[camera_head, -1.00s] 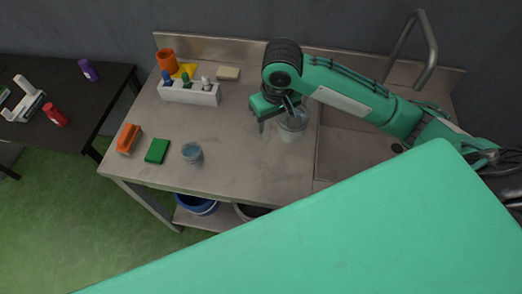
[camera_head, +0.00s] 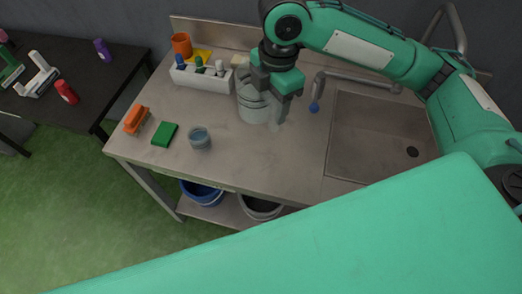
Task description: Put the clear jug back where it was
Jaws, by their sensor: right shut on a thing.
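The clear jug (camera_head: 254,106) is a see-through grey cylinder. It is at the back middle of the steel counter (camera_head: 235,165), behind the small glass and left of the sink. My right gripper (camera_head: 281,104) comes down from above on the jug's right side and is shut on it, apparently at the handle. The gripper and wrist hide the jug's upper right part. I cannot tell whether its base touches the counter. My left gripper is not in view.
A white rack (camera_head: 203,79) with bottles stands close on the left, an orange cup (camera_head: 182,44) behind it. A small glass (camera_head: 200,138), green sponge (camera_head: 165,134) and orange brush (camera_head: 136,119) lie at front left. The sink (camera_head: 378,140) and tap (camera_head: 358,79) are right.

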